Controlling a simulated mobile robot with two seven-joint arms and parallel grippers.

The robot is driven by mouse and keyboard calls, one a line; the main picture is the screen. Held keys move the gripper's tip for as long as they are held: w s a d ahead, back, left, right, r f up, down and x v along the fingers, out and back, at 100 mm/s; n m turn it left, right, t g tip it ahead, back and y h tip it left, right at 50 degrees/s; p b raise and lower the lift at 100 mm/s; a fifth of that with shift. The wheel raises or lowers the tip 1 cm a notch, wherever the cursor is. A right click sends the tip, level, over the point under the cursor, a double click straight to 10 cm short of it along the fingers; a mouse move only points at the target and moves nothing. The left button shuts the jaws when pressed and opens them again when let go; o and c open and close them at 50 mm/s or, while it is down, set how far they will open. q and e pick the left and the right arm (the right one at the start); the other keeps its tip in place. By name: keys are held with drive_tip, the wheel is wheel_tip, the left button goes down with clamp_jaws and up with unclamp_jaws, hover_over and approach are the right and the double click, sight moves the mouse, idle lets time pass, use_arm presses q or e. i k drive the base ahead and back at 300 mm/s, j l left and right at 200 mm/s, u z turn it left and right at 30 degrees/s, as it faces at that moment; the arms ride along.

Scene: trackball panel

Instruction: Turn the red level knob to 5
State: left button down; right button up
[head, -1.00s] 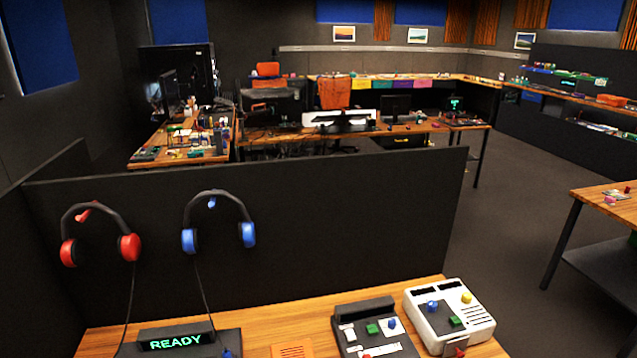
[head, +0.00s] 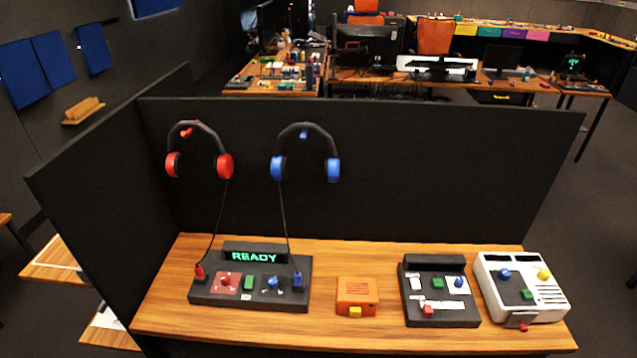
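A dark panel (head: 210,295) stands on the wooden desk at the left, with a green "READY" display (head: 254,257) at its back. On its left part is a red patch with a small red knob (head: 226,281), which looks like the red level knob. A green button (head: 249,283) and a blue knob (head: 272,282) sit to its right. The knob's setting and any numbers are too small to read. Neither of my grippers is in view.
Red headphones (head: 198,150) and blue headphones (head: 305,153) hang on the black partition (head: 420,170), their cords running down to the panel. An orange box (head: 357,291), a dark device (head: 441,313) and a white device (head: 490,264) stand to the right. The desk's front strip (head: 250,328) is clear.

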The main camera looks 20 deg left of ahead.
sight(225, 280)
drive_tip(key=u, duration=1.2)
